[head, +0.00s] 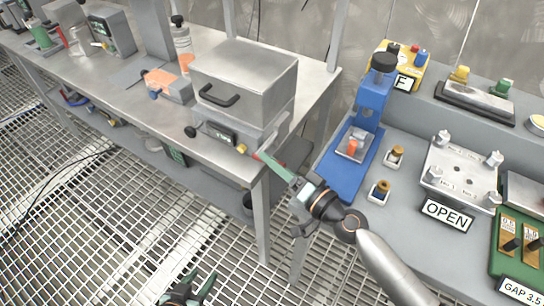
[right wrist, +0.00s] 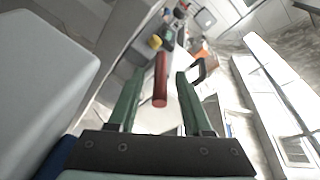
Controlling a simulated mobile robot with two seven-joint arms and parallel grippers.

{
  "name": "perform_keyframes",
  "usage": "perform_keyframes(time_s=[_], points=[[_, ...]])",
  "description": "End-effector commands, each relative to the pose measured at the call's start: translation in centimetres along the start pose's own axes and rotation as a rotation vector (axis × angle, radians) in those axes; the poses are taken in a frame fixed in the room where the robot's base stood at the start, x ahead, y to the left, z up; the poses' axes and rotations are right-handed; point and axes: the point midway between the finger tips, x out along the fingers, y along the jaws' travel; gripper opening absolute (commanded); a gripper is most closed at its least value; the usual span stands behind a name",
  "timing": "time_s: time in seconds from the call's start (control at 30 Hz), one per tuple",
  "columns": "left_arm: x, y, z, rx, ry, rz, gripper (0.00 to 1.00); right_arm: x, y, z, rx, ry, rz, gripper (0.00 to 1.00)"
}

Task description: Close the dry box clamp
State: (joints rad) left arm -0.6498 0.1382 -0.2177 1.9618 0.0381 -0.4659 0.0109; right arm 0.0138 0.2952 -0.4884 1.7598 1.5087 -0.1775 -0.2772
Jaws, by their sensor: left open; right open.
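The dry box, a grey metal case (head: 243,80) with a black handle (head: 218,96), sits on the left bench. A red rod-like handle (right wrist: 160,80), apparently the clamp lever, stands between the fingers of my open right gripper (head: 268,160) in the right wrist view. The fingers are on either side of it, not shut on it; contact cannot be told. My left gripper (head: 190,290) is open and empty, low over the grating floor.
A small display with a yellow knob (head: 241,149) and a black knob (head: 190,131) is below the box front. An orange-topped block (head: 168,85) and a bottle (head: 182,45) stand left of it. The right bench holds a blue press (head: 370,105) and a plate fixture labelled OPEN (head: 447,210).

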Motion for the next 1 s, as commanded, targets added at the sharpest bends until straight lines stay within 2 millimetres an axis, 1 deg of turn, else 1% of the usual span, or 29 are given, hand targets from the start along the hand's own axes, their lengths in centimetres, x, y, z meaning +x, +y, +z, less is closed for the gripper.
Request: perform_keyframes(time_s=[0.03,0.13,0.4,0.83,0.87,1.0], points=[[-0.06,-0.05,0.06,-0.001,-0.001,-0.001,0.50,0.39,-0.08,0.00,0.001,0.000,-0.001,0.50],[-0.05,-0.04,0.14,-0.002,-0.002,-0.002,0.50,0.75,-0.03,0.02,-0.001,-0.001,0.000,0.50],[-0.05,0.03,0.16,-0.003,-0.002,0.000,0.50,0.81,0.00,0.05,0.000,-0.001,0.000,0.50],[-0.14,0.20,-0.08,-0.003,0.000,0.003,0.50,0.77,0.01,0.03,0.000,-0.001,0.000,0.01],[-0.15,0.21,-0.09,-0.003,0.001,0.003,0.50,0.77,0.01,0.03,0.000,-0.001,0.000,0.00],[-0.15,0.24,-0.11,-0.003,0.001,0.004,0.50,0.76,0.02,0.03,0.000,-0.001,0.000,0.00]])
